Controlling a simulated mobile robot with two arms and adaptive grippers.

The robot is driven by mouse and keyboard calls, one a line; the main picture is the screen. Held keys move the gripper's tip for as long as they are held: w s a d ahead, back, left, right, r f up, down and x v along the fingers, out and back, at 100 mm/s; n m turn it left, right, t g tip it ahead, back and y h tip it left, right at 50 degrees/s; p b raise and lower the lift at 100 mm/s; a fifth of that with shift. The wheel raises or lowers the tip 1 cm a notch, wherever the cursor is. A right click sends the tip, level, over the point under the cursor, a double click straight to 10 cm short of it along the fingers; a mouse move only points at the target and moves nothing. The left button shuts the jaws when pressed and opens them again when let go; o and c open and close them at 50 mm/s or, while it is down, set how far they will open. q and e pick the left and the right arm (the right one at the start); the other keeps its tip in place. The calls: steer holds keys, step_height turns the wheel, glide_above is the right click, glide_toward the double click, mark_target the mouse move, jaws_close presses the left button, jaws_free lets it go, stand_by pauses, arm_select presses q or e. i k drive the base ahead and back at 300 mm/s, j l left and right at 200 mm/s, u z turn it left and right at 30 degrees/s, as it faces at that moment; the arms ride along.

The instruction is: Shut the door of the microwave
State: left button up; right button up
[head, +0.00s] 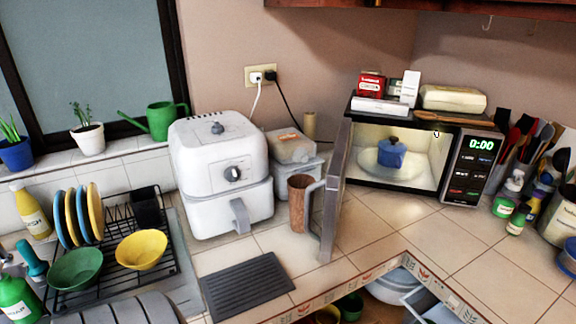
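The microwave (467,170) stands in the counter corner at the right. Its door (336,190) is swung wide open toward the front left, seen nearly edge-on, with a grey handle (313,215) on its left side. Inside the lit cavity, a blue lidded pot (391,153) sits on the glass turntable (408,172). The display reads 0:00. Neither of my grippers shows in the head view.
A white air fryer (215,178) and a brown cup (299,203) stand left of the door. A dark mat (246,285) lies near the front edge. Boxes and packets (452,98) rest on the microwave. The counter before the cavity is clear.

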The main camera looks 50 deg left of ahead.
mark_target(334, 185)
steer(key=k+j+u, duration=0.2)
steer(key=k+j, duration=0.15)
steer(key=k+j+u, duration=0.2)
steer(key=j, duration=0.25)
steer(key=k+j+u, duration=0.2)
steer(key=k+j, duration=0.2)
steer(key=j, duration=0.1)
